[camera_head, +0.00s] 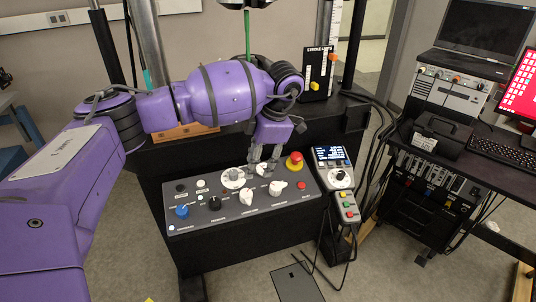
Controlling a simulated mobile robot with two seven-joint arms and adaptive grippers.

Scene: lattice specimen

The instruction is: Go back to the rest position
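My purple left arm comes in from the left and reaches across the picture. Its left gripper (263,164) hangs down over the back part of a grey control panel (235,207), near its white dials. The two fingertips look apart, with nothing seen between them. I cannot tell whether the fingertips touch the panel. My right gripper and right arm are not in view.
The panel carries a red emergency button (294,162), a blue knob (182,211) and several white knobs. A handheld controller (336,173) stands at its right. A testing machine with a green specimen (247,35) rises behind. A desk with a laptop (484,30) is at right.

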